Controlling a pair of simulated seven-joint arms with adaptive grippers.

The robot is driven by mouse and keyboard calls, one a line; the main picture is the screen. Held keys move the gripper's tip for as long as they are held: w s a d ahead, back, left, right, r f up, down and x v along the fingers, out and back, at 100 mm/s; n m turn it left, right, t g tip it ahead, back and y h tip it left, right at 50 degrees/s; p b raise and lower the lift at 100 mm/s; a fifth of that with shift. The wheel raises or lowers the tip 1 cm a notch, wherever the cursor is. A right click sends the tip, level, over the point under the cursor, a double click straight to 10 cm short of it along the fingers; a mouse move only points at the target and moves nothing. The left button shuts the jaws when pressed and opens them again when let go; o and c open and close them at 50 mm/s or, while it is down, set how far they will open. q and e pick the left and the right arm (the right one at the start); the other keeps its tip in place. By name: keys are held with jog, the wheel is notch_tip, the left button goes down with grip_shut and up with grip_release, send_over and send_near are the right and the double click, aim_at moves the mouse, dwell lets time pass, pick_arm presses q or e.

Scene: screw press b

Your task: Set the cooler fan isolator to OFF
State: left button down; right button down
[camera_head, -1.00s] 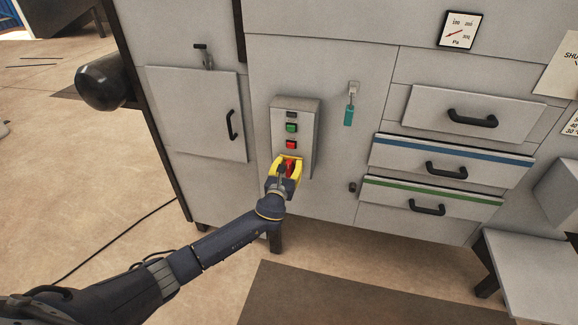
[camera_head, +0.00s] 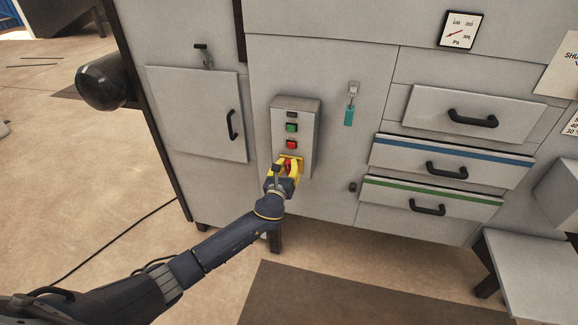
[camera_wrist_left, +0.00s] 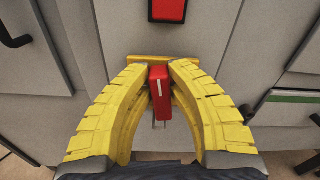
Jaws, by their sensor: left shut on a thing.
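The cooler fan isolator is a red handle (camera_wrist_left: 161,98) on a yellow plate (camera_wrist_left: 140,58), low on a grey control box (camera_head: 308,145). In the head view the handle (camera_head: 288,166) is partly hidden by my gripper. My left gripper (camera_head: 289,168) is at the handle, its yellow fingers shut on it from both sides. In the left wrist view the gripper (camera_wrist_left: 163,72) has the handle between its fingertips, and the handle's long side runs up and down the picture. I cannot read any ON or OFF marking. My right gripper is not in view.
Above the handle on the box are a red button (camera_head: 291,145) and a green button (camera_head: 292,128). A teal tag (camera_head: 349,116) hangs to the right. Drawers with black handles (camera_head: 446,170) are further right, and a cabinet door (camera_head: 197,115) is left.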

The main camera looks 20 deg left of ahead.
pick_arm(q)
jog(key=n, duration=0.4)
jog(key=shift+a+f+n, duration=0.15)
jog(key=shift+a+n, duration=0.15)
jog(key=shift+a, duration=0.1)
jog(key=shift+a+f+n, duration=0.15)
jog(key=shift+f+n, duration=0.1)
jog(key=shift+n, duration=1.6)
jog(key=shift+a+f+n, duration=0.2)
jog(key=shift+f+n, duration=0.1)
jog(key=shift+n, duration=1.6)
jog(key=shift+a+f+n, duration=0.15)
jog(key=shift+f+n, duration=0.1)
jog(key=shift+n, duration=1.9)
jog(key=c, duration=1.3)
grip_release()
jog(key=shift+f, duration=0.1)
